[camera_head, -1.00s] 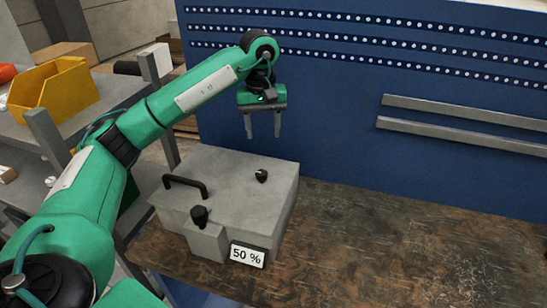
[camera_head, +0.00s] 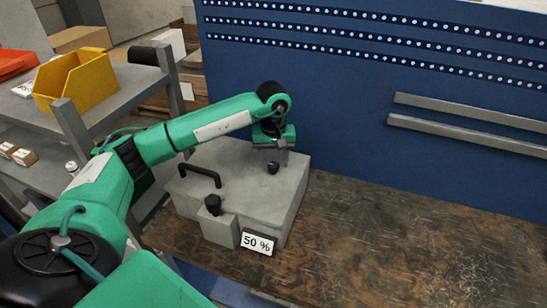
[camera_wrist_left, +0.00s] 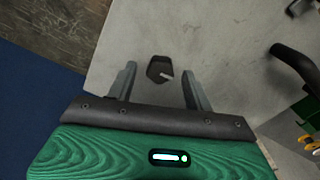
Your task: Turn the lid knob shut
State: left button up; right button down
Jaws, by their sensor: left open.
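The grey box (camera_head: 240,172) stands on the bench with a flat lid. A small black knob (camera_head: 273,167) sits on the lid towards its far right; in the left wrist view the knob (camera_wrist_left: 158,68) shows a white pointer mark. A second, larger black knob (camera_head: 213,204) is on a small block at the box's front. My left gripper (camera_head: 274,156) is open above the lid knob. In the left wrist view its fingers lie on either side of the knob with gaps; contact is not visible. My right gripper is out of view.
A black handle (camera_head: 200,172) rises from the lid's left side. A "50 %" sign (camera_head: 258,244) is at the front. A blue perforated wall (camera_head: 350,120) stands behind. The bench (camera_head: 400,235) is clear to the right. A shelf with a yellow bin (camera_head: 75,80) is at left.

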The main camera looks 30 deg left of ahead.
pick_arm(q)
jog(key=shift+f, duration=0.25)
jog(key=c, duration=1)
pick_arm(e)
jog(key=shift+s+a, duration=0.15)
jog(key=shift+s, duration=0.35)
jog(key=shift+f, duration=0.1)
